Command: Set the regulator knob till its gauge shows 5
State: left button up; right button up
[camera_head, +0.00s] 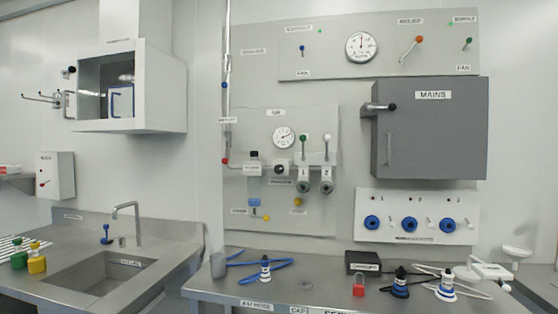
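A small white round gauge (284,136) is on the grey wall panel. Its needle is visible, but the reading is too small to tell. Below it a dark round knob (281,169) sits on a horizontal pipe line, with an unreadable label under it. A black-topped unit (254,155) with a blue bowl stands to its left. Which of these is the regulator knob I cannot tell for sure. Neither of my grippers shows in the head view.
Valves with a green handle (303,138) and a white handle (327,138) are right of the knob. A larger gauge (361,47) is above. A grey MAINS box (430,145) projects at right. A steel bench (330,287) with hoses and fittings runs below.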

aim_at(279, 169)
jog(key=i+l, duration=0.1)
jog(key=i, duration=0.35)
jog(key=i+l, duration=0.1)
jog(key=i, duration=0.3)
